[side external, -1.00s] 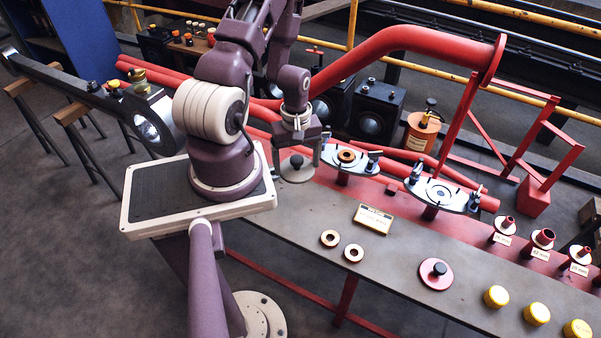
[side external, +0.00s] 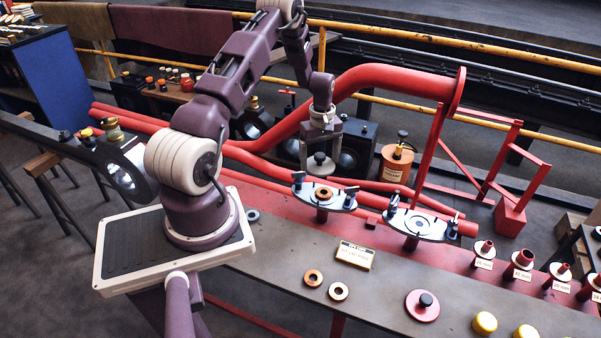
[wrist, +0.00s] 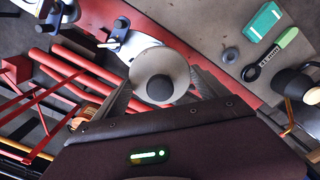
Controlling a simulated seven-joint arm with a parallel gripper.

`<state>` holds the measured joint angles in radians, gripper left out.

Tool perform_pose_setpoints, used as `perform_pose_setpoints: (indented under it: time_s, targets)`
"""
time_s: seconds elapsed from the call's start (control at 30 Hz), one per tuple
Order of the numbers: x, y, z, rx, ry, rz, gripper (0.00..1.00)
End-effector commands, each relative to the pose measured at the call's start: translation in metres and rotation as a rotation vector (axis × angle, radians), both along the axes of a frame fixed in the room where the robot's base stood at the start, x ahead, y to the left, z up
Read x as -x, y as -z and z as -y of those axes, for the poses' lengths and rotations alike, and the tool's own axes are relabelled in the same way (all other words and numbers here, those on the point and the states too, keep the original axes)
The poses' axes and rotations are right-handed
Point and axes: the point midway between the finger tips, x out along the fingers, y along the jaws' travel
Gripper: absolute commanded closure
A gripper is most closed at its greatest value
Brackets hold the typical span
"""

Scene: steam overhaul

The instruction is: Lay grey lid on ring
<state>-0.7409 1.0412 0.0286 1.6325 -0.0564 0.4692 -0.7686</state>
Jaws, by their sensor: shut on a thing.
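The grey lid (side external: 320,164), a disc with a black knob, hangs level in my gripper (side external: 321,150). In the wrist view my gripper (wrist: 162,92) has a finger on each side of the lid (wrist: 143,70). A copper ring (side external: 322,194) lies on the left pale fixture plate (side external: 334,206), between dark clamps. In the side view the lid appears just above this ring, apart from it; how well they line up is unclear. In the wrist view the lid hides part of a plate (wrist: 124,44), and the ring is not visible.
A second fixture plate (side external: 417,228) stands to the right. Two loose rings (side external: 313,278) (side external: 338,291), a label block (side external: 355,255) and a red lid (side external: 422,308) lie on the bench. A thick red pipe (side external: 380,80) arches behind my gripper.

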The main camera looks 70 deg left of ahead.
Motion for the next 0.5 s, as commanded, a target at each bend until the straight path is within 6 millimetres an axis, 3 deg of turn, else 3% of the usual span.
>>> perform_pose_setpoints:
  time_s: [0.13,0.5]
  targets:
    - [-0.025,-0.009,-0.003,-0.003,0.006,0.003,0.89]
    - [-0.024,0.04,-0.003,-0.001,0.003,0.001,0.89]
